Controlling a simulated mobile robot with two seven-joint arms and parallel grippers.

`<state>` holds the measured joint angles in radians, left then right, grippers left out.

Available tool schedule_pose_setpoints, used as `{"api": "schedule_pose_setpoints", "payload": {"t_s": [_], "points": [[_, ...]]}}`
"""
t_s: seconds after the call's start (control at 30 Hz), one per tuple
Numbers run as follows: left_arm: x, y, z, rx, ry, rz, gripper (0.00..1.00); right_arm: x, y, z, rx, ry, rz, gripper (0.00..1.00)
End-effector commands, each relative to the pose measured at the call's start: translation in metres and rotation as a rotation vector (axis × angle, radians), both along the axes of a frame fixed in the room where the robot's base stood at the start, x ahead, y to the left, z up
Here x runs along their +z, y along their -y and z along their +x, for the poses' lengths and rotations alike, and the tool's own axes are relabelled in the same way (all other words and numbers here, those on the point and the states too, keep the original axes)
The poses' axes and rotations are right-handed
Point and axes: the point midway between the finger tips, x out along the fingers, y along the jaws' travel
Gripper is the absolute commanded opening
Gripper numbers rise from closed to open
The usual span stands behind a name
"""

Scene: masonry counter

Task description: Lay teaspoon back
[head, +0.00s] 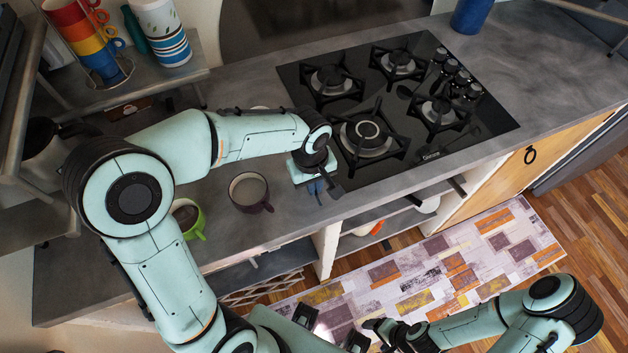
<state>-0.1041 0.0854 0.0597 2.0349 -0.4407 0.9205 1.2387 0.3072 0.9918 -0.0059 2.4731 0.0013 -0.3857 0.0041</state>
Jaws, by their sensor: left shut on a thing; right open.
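My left gripper (318,187) is low over the counter, between the purple-grey mug (250,192) and the black gas hob (440,150). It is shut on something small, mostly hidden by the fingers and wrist. I cannot make out a teaspoon shape clearly. My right gripper (367,334) is at the bottom of the view, open, in front of the counter and above the rug. A green mug (192,220) with dark contents stands left of the purple-grey mug, partly hidden by my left arm.
A shelf at the upper left bears stacked coloured cups (84,38) and a striped white cup (171,46). A blue container (470,14) stands at the back. Open shelves lie under the counter (290,222). A patterned rug (440,275) covers the floor.

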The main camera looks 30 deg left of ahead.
Motion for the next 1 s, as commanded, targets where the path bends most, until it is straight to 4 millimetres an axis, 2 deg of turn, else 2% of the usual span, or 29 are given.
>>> {"api": "schedule_pose_setpoints", "payload": {"t_s": [0.1, 0.4, 0.5, 0.7, 0.73, 0.8, 0.83, 1.0], "points": [[-0.0058, 0.0001, 0.0002, 0.000, 0.000, 0.000, 0.00, -0.0052, 0.0000, -0.0028, 0.000, -0.003, 0.000, 0.80], [-0.0056, 0.0001, 0.0008, 0.000, 0.001, 0.000, 0.00, -0.0049, 0.0000, -0.0028, 0.000, -0.003, 0.000, 0.80], [-0.0055, 0.0001, 0.0008, 0.000, 0.001, 0.000, 0.37, -0.0050, 0.0000, -0.0027, 0.000, -0.003, 0.000, 0.80], [-0.0056, 0.0001, 0.0006, 0.000, 0.001, 0.000, 0.37, -0.0050, 0.0000, -0.0027, 0.000, -0.003, 0.000, 0.80], [-0.0056, 0.0001, 0.0006, 0.000, 0.001, 0.000, 0.40, -0.0050, 0.0000, -0.0027, 0.000, -0.003, 0.000, 0.80], [-0.0056, 0.0001, 0.0006, 0.000, 0.001, 0.000, 0.63, -0.0050, 0.0000, -0.0027, 0.000, -0.003, 0.000, 0.80], [-0.0056, 0.0001, 0.0006, 0.000, 0.001, 0.000, 0.69, -0.0049, 0.0000, -0.0028, 0.000, -0.003, 0.000, 0.80], [-0.0056, 0.0002, 0.0006, 0.000, 0.001, 0.000, 0.69, -0.0050, 0.0001, -0.0028, 0.000, -0.003, 0.000, 0.80]]}}
